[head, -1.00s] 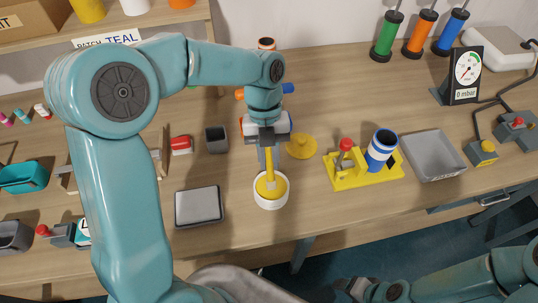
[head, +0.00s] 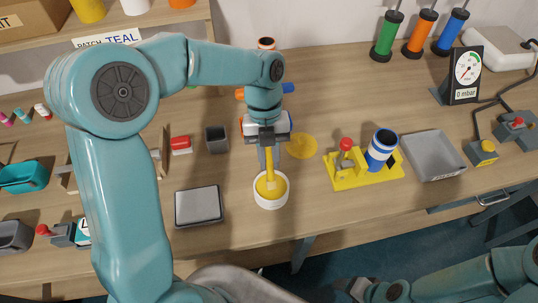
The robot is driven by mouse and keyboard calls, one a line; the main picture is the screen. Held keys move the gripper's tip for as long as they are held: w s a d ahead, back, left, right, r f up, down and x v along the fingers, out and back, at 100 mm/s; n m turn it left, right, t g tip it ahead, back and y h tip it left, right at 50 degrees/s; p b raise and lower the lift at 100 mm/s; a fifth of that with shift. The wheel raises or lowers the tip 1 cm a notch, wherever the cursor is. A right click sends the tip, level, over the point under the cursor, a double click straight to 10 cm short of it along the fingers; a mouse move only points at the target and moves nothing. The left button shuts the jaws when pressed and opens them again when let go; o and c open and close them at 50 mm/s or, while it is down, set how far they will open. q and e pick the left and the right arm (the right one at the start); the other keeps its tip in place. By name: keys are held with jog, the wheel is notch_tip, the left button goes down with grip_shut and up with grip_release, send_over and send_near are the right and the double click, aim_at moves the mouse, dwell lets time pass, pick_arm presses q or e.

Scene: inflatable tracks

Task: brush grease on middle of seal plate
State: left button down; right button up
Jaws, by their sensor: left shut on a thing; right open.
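My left gripper (head: 266,150) points down and is shut on a yellow brush (head: 269,165). The brush stands nearly upright, its lower end inside a white round pot (head: 271,204) of yellow grease near the table's front edge. The bristles are hidden in the pot. A flat grey plate with a dark rim (head: 199,206) lies left of the pot; it looks like the seal plate, but I cannot be sure. My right gripper (head: 352,289) is open, low at the bottom edge, away from the table things.
A yellow disc (head: 302,146) lies right of the brush. A yellow fixture (head: 363,171) with a red-knobbed lever and a blue-white cylinder (head: 381,149) stands further right, beside a grey tray (head: 434,155). A small grey cup (head: 216,138) stands behind the plate.

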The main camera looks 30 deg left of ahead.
pick_arm(q)
jog(key=shift+w+r+p, duration=0.1)
jog(key=shift+r+p, duration=2.15)
jog(key=shift+r, duration=0.6)
jog(key=shift+r+p, duration=0.45)
jog(key=shift+r, duration=0.25)
jog(key=shift+f, duration=0.1)
